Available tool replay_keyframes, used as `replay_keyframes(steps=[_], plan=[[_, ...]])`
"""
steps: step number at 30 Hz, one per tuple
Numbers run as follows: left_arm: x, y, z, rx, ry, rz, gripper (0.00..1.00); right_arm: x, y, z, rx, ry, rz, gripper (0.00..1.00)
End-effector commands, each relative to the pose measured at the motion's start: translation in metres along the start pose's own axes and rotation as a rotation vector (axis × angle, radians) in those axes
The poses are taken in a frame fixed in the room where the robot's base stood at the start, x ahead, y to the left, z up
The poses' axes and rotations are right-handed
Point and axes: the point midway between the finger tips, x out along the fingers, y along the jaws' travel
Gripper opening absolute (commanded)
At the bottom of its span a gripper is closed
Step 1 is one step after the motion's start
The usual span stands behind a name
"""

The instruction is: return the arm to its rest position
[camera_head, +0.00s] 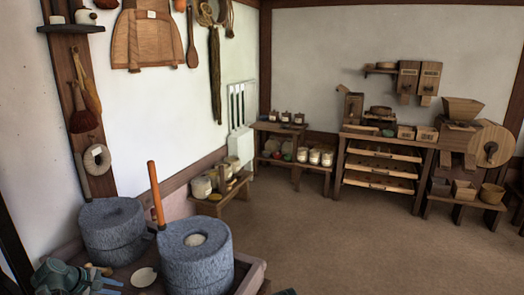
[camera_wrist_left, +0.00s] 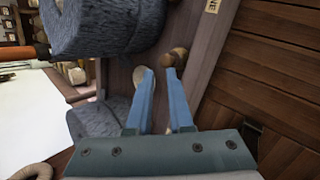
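My left gripper (camera_head: 118,285) is low at the left of the head view, over the dark tray-like stand beside the stone querns. In the left wrist view its two blue fingers (camera_wrist_left: 160,73) are apart, with nothing seen between them. A small brown wooden object (camera_wrist_left: 175,57) lies just beyond the fingertips there; I cannot tell whether they touch it.
Two grey stone querns stand close by: the front one (camera_head: 197,268) with an orange upright handle (camera_head: 156,195), the other (camera_head: 112,235) behind it. A pale round dish (camera_head: 143,277) lies between gripper and front quern. The brown floor (camera_head: 350,250) is clear at right.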

Motion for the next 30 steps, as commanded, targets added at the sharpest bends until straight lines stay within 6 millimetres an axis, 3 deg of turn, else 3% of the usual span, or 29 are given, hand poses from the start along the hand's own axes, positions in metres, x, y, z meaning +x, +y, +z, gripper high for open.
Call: replay_keyframes(steps=[11,17,23,26,30], plan=[[0.029,-0.006,0.04,0.119,-0.028,-0.071,0.19,0.009,-0.001,-0.001,0.0,0.0,0.001,0.5],[0.054,-0.013,0.079,0.238,-0.055,-0.137,0.19,0.017,-0.001,-0.001,0.0,0.0,0.002,0.5],[0.087,-0.031,0.137,0.429,-0.098,-0.239,0.19,0.029,-0.002,-0.002,-0.001,0.0,0.003,0.5],[0.107,-0.048,0.177,0.567,-0.128,-0.309,0.19,0.038,-0.003,-0.002,-0.001,0.0,0.004,0.5],[0.134,-0.083,0.244,0.827,-0.183,-0.431,0.19,0.055,-0.004,-0.003,-0.001,0.0,0.005,0.5]])
